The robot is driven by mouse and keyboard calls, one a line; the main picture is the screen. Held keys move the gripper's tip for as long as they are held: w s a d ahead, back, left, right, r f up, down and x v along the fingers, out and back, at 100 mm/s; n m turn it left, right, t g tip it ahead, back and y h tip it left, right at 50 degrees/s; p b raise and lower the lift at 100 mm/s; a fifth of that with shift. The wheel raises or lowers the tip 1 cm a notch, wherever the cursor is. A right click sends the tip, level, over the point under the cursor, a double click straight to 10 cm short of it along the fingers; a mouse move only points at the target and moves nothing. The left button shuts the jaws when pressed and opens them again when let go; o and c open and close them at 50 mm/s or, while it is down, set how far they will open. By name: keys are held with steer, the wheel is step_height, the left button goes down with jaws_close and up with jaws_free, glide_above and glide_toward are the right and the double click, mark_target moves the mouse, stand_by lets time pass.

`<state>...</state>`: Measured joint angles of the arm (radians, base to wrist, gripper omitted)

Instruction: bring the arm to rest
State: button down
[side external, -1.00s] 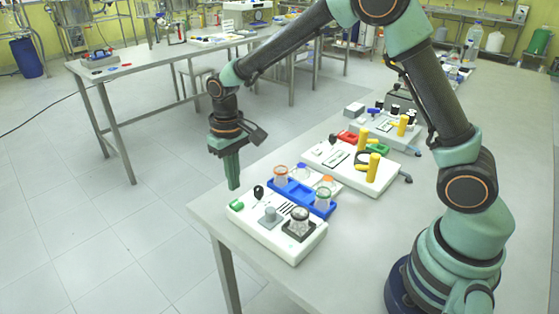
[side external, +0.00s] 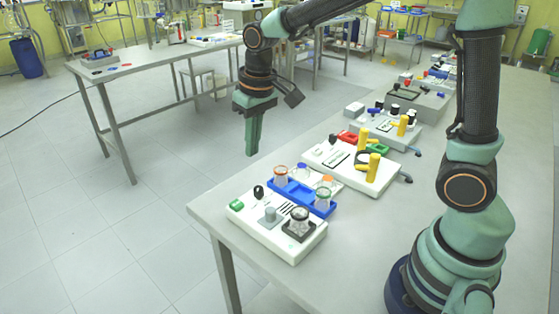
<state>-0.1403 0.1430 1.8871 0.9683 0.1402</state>
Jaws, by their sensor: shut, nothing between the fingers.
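My gripper (side external: 252,152) hangs from my arm in the upper middle of the side external view. It points straight down, with its green fingers together and nothing held. In the picture it shows above and left of the near white device, apart from everything on the table. My arm reaches up from its base at the right, and its upper part leaves the top of the view.
The near white device (side external: 262,234) and a blue rack (side external: 318,206) with small glass vessels stand at the table's near left corner. A white board (side external: 340,178) with yellow parts lies behind them. The grey table (side external: 475,265) is bare in front.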

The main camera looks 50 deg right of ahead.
steer(key=s+d+r+t, duration=0.2)
steer(key=s+d+r, duration=0.1)
steer(key=s, duration=0.3)
steer(key=s+d+r+t, duration=0.2)
steer(key=s, duration=0.4)
steer(key=shift+s+d+r, duration=0.2)
steer(key=shift+d+r, duration=0.2)
